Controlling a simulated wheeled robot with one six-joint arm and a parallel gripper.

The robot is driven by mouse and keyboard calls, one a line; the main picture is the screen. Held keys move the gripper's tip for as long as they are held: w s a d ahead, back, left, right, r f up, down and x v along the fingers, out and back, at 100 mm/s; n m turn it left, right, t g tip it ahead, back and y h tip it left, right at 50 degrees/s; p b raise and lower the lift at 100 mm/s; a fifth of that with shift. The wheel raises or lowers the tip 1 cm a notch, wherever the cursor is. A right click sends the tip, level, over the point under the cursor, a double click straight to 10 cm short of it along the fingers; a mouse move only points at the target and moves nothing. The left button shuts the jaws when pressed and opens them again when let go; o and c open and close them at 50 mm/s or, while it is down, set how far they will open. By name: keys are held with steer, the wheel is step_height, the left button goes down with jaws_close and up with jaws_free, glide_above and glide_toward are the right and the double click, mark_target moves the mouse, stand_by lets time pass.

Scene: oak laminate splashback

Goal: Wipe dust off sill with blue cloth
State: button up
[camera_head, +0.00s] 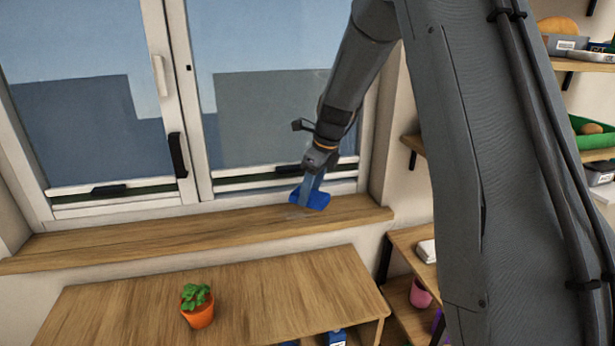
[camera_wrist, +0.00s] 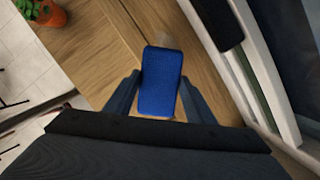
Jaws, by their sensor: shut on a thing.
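The blue cloth (camera_head: 313,200) is a folded pad at the right part of the wooden sill (camera_head: 150,236), below the window. It also shows in the wrist view (camera_wrist: 161,80). My gripper (camera_head: 308,190) points down and is shut on the cloth, with one finger on each side of it in the wrist view (camera_wrist: 162,92). The cloth is at or just above the sill; I cannot tell if it touches. A faint greyish patch of dust (camera_head: 297,213) lies on the sill beside the cloth's lower left edge. It also shows just beyond the cloth in the wrist view (camera_wrist: 178,41).
The window frame (camera_head: 185,160) with dark handles rises behind the sill. A wooden cabinet (camera_head: 110,310) stands below, with a plant in an orange pot (camera_head: 198,312) on it. Shelves with a green crate (camera_head: 592,138) are at the right. The sill's left part is clear.

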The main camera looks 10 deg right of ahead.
steer(key=shift+w+r, duration=0.2)
steer(key=shift+w, duration=0.05)
steer(key=shift+w+d+f+m, duration=0.1)
steer(key=shift+d+f+m, duration=0.1)
steer(key=shift+m, duration=0.1)
step_height(320, 180, down, 6)
steer(key=b, duration=0.5)
steer(key=shift+r+b, duration=0.2)
steer(key=shift+b, duration=0.2)
steer(key=shift+f, duration=0.95)
steer(key=shift+w, duration=0.1)
